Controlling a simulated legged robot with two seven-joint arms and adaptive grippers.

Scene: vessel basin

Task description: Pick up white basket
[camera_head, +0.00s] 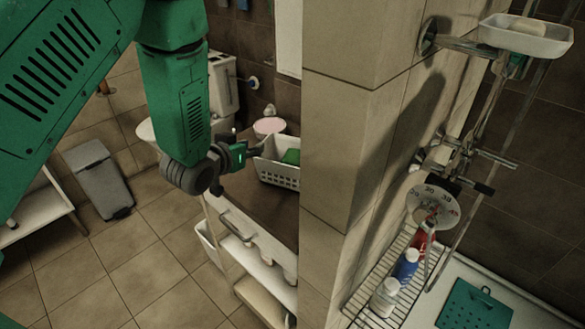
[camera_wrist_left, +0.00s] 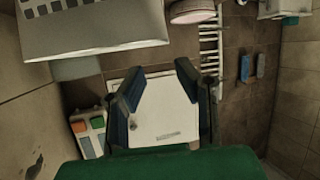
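The white basket (camera_head: 279,175) has slotted walls, stands on the brown counter and holds something green; the tiled pillar hides its right end. My left gripper (camera_head: 250,152) is at the basket's left side, close to its rim. I cannot tell whether it touches. In the left wrist view, the fingers of my left gripper (camera_wrist_left: 158,82) are spread with nothing between them. A pale box-like thing with dark slots, seemingly the basket (camera_wrist_left: 95,35), is at upper left there, outside the fingers. My right gripper is not in view.
The tiled pillar (camera_head: 340,130) stands right of the basket. A round pink-topped container (camera_head: 269,126) is behind it. A wire shelf with bottles (camera_head: 405,265) and a soap dish (camera_head: 525,38) are at right. A grey bin (camera_head: 98,180) stands on the open floor at left.

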